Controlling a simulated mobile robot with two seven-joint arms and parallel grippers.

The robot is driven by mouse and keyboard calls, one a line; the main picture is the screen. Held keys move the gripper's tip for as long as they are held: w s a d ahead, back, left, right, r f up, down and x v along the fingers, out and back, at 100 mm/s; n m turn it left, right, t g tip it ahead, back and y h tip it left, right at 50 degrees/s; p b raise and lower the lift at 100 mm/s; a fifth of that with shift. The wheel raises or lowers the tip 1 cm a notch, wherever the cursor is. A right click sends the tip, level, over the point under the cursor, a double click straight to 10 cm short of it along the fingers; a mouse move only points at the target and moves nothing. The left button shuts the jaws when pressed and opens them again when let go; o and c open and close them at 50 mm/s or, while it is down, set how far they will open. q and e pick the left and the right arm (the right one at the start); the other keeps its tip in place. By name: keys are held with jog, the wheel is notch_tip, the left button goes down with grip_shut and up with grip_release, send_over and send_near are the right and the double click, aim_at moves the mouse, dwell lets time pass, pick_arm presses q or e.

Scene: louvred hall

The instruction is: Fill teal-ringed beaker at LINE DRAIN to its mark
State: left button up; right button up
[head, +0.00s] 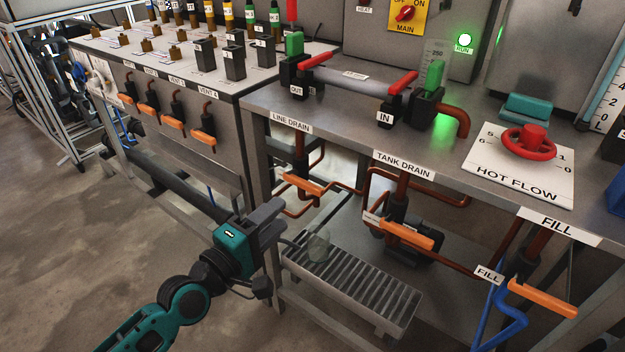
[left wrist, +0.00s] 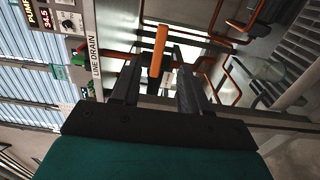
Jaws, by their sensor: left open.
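The LINE DRAIN valve's orange handle (head: 305,185) is below the LINE DRAIN label (head: 291,123). In the left wrist view the handle (left wrist: 158,52) appears ahead, between my fingers, with its contact unclear. My left gripper (head: 278,213) is open, to the lower left of that handle in the head view; it also shows in the left wrist view (left wrist: 160,75). A clear beaker (head: 318,244) stands on the slatted grate (head: 350,285) under the drain; its ring, mark and contents are too faint to read. It also appears faintly in the left wrist view (left wrist: 266,76).
The TANK DRAIN handle (head: 405,234) and FILL handle (head: 543,297) lie to the right. Copper pipes (head: 460,201) run beneath the bench (head: 350,118). A graduated cylinder (head: 437,60) stands on top. The floor (head: 110,235) at left is clear.

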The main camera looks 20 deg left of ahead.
aim_at(308, 189)
pick_arm(q)
jog(key=shift+b+x, duration=0.6)
jog(key=shift+x, duration=4.25)
grip_shut()
